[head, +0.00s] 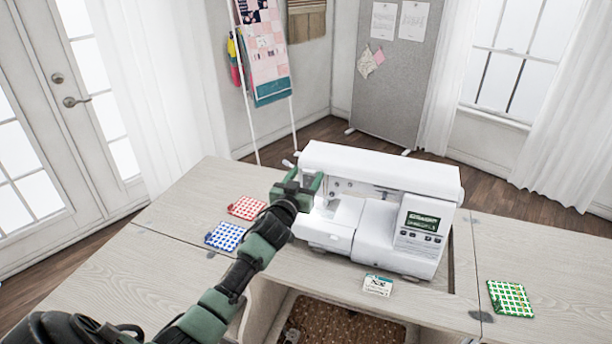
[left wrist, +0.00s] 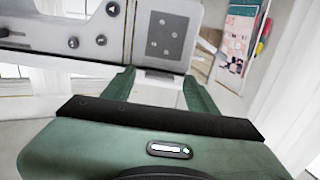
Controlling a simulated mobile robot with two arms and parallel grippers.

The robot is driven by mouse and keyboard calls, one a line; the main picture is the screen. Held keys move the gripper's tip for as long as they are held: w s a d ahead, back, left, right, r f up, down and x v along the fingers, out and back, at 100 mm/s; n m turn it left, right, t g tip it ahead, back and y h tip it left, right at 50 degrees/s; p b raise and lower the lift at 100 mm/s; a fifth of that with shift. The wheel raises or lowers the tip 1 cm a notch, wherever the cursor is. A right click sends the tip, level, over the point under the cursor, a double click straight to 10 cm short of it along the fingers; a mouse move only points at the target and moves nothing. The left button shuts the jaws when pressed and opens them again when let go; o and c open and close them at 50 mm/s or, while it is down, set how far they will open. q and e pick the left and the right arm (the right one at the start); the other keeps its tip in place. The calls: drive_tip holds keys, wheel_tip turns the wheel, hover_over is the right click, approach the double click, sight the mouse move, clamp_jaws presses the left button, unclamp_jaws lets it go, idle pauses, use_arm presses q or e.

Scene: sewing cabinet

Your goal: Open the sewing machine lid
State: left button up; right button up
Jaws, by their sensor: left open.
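The white sewing machine (head: 375,212) stands upright on the cabinet top, with a small green screen on its right end. Its lid, the top cover (head: 390,168), appears closed along the top. My left gripper (head: 312,182) is at the left end of the machine, near its upper left edge. In the left wrist view, the open fingers (left wrist: 160,85) show in front of the machine's white body (left wrist: 165,35). I cannot tell whether a finger touches the machine. My right gripper is not in view.
Red (head: 247,207), blue (head: 226,236) and green (head: 510,298) checked fabric squares lie on the cabinet top (head: 170,210). A small card packet (head: 378,285) lies in front of the machine. An open compartment (head: 330,325) is below. A quilt rack (head: 265,60) stands behind.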

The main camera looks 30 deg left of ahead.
use_arm(q)
drive_tip(key=shift+w, duration=0.1)
clamp_jaws()
drive_tip(key=shift+f, duration=0.1)
idle(1.3)
